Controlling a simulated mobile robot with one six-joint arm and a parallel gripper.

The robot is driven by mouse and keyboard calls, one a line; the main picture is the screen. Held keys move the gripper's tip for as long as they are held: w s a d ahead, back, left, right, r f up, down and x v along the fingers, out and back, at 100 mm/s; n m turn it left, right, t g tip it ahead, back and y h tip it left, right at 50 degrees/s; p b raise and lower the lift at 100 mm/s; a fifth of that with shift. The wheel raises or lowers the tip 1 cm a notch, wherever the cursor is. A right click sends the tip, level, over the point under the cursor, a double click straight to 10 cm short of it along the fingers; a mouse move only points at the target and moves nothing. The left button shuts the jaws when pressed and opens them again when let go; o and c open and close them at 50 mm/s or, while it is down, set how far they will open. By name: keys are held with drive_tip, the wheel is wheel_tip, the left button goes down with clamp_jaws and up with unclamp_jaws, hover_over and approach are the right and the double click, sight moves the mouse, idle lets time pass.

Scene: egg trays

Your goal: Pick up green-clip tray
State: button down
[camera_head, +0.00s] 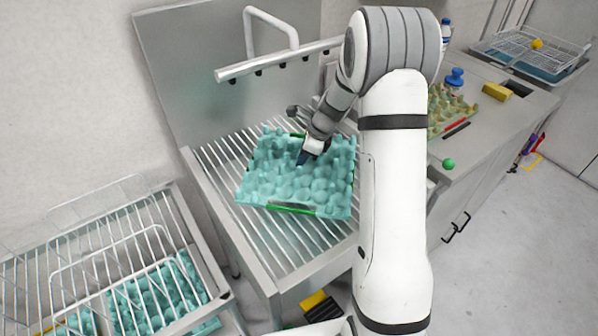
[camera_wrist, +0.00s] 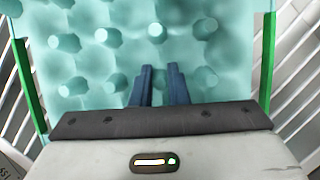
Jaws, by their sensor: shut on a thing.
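The green-clip tray (camera_head: 285,180) is a teal egg tray with bumps, lying over the slatted metal rack in the head view. A green clip (camera_head: 291,208) runs along its front edge and another shows at its back edge. In the wrist view the tray (camera_wrist: 110,80) fills most of the picture, with green clips (camera_wrist: 28,90) down its left and right sides.
A wire basket (camera_head: 128,200) with more teal trays (camera_head: 160,300) stands at the lower left. A yellowish tray (camera_head: 440,115) with a red clip lies on the counter (camera_head: 500,120) at right. A pipe frame (camera_head: 280,60) stands behind the slatted rack (camera_head: 215,155).

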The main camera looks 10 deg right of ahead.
wheel_tip(320, 180, up, 10)
idle(0.6)
drive_tip(key=c, duration=2)
unclamp_jaws()
clamp_jaws()
